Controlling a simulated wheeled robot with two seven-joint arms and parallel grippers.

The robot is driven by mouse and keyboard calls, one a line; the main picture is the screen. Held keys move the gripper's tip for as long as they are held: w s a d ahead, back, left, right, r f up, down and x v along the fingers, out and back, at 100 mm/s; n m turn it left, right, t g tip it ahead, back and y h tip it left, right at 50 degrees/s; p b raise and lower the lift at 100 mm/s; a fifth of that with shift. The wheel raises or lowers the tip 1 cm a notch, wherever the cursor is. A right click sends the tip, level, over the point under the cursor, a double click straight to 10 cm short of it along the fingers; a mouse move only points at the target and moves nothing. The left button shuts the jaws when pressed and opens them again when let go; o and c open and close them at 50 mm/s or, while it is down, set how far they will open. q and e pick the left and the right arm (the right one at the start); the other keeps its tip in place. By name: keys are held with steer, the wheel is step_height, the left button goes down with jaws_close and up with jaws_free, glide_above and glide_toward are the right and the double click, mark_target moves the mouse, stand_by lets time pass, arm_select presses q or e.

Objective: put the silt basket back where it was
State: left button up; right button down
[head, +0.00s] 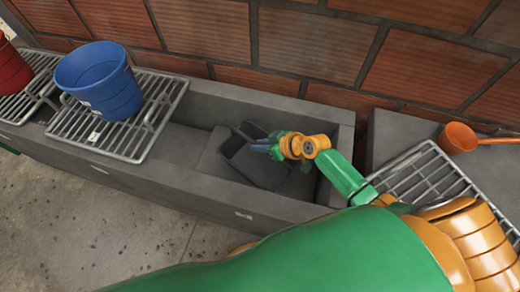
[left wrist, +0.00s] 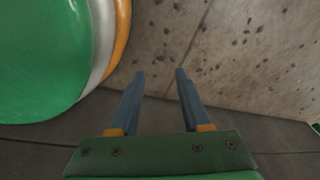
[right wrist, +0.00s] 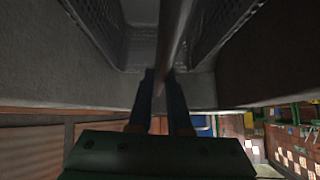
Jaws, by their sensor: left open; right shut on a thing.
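The silt basket (head: 240,155) is a dark grey box inside the grey trough, toward its right part. It looks tilted in the head view; I cannot tell whether it touches the trough floor. My right gripper (head: 263,146) is over the basket, shut on its bar-like handle. In the right wrist view the handle (right wrist: 172,40) runs between the fingers, with the basket's mesh walls (right wrist: 217,25) to either side. My left gripper (left wrist: 158,78) is open and empty over the speckled floor; it does not show in the head view.
The trough (head: 195,105) runs along a brick wall. A blue bucket (head: 98,82) stands on a metal rack (head: 160,95) at left, with a red bucket (head: 10,70) beyond. Another rack (head: 425,175) and an orange scoop (head: 458,138) are at right. The trough left of the basket is clear.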

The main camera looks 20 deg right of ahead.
steer(key=shift+f, duration=0.2)
steer(key=c, duration=0.9)
jaws_free()
steer(key=shift+r, duration=0.1)
arm_select(q)
steer(key=shift+d, duration=0.2)
arm_select(e)
steer(key=shift+o, duration=0.2)
steer(key=shift+r, duration=0.1)
steer(key=shift+s+d+r+p, duration=0.15)
steer(key=shift+r+p, duration=0.2)
steer(key=shift+p, duration=0.05)
steer(key=p+v, duration=0.2)
steer(key=v, duration=0.2)
steer(key=shift+r, duration=0.1)
arm_select(q)
steer(key=shift+g, duration=0.3)
steer(key=s+r+p, duration=0.2)
steer(key=s+r, duration=0.1)
steer(key=shift+s+r, duration=0.3)
steer(key=shift+r, duration=0.1)
arm_select(e)
steer(key=v, duration=0.7)
steer(key=shift+s, duration=0.2)
